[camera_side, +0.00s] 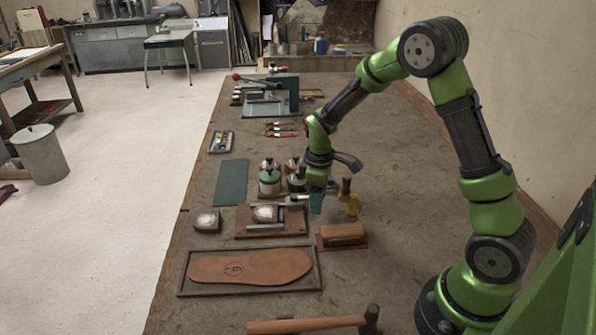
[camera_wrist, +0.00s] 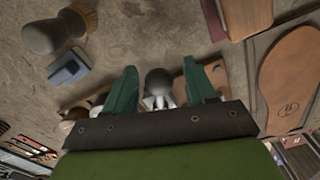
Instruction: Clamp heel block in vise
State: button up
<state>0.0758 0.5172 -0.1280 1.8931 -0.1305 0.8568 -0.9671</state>
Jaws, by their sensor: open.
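The vise is a wooden board (camera_side: 250,231) with metal bars and fittings, left of my gripper in the side view. In the wrist view my gripper (camera_wrist: 160,90) straddles a dark round knob (camera_wrist: 160,80) on a metal fitting, with a gap on both sides. The vise board (camera_wrist: 207,72) shows beside the right finger. The pale block is not clear in the wrist view.
A brown block (camera_side: 342,233) lies on a reddish pad to the right. A leather sole (camera_side: 250,267) lies in a tray in front. A pale lump (camera_side: 206,221) lies left of the vise.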

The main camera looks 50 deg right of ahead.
dwell(0.4)
jog(key=shift+w+r, duration=0.1)
jog(key=shift+r, duration=2.9)
jog(key=w+d, duration=0.4)
jog(key=shift+w, duration=0.35)
